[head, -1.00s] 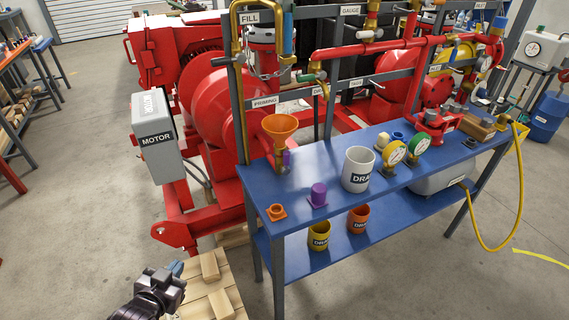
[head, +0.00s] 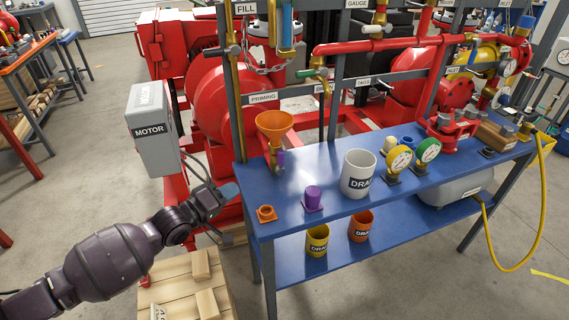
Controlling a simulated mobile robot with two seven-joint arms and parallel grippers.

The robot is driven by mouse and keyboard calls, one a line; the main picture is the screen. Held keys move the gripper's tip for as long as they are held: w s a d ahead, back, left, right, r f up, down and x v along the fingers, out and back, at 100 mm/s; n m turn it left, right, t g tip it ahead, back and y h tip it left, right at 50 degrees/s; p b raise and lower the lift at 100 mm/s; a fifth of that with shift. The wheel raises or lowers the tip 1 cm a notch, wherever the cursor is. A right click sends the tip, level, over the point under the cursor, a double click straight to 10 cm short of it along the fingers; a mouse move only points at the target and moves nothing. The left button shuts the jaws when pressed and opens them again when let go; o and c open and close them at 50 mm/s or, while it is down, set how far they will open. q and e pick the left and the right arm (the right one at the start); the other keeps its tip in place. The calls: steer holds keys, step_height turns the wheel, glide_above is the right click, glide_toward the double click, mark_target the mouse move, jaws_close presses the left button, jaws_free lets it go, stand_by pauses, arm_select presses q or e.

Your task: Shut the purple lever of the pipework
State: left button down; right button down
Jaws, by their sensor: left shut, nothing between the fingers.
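The purple lever (head: 281,158) is a small upright piece on the brass pipe just under the orange funnel (head: 274,125), at the left end of the blue bench. It looks in line with the pipe, but it is too small to tell its exact setting. My left gripper (head: 229,191) is shut and empty, just off the bench's left edge, lower and to the left of the lever and apart from it. My right gripper is not in view.
On the blue bench (head: 300,228) stand an orange fitting (head: 266,213), a purple cap (head: 312,198), a white DRAIN mug (head: 358,173) and gauges (head: 399,158). A grey post (head: 234,110) rises beside the funnel. The grey MOTOR box (head: 152,128) is left of my gripper.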

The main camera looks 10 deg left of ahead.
arm_select(q)
steer(key=shift+w+d+r+n+t, duration=0.1)
steer(key=shift+n+t, duration=0.05)
steer(key=shift+n, duration=0.8)
steer(key=shift+d+r+n+t, duration=0.1)
steer(key=shift+n, duration=0.8)
steer(key=shift+w+d+r+n+t, duration=0.1)
steer(key=shift+n+t, duration=0.05)
steer(key=shift+n, duration=0.8)
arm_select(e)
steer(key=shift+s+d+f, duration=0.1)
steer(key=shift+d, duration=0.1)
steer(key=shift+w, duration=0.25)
arm_select(q)
glide_toward(278, 160)
steer(key=x, duration=0.6)
steer(key=shift+w, duration=0.15)
steer(key=shift+w+d, duration=0.25)
steer(key=shift+w, duration=0.3)
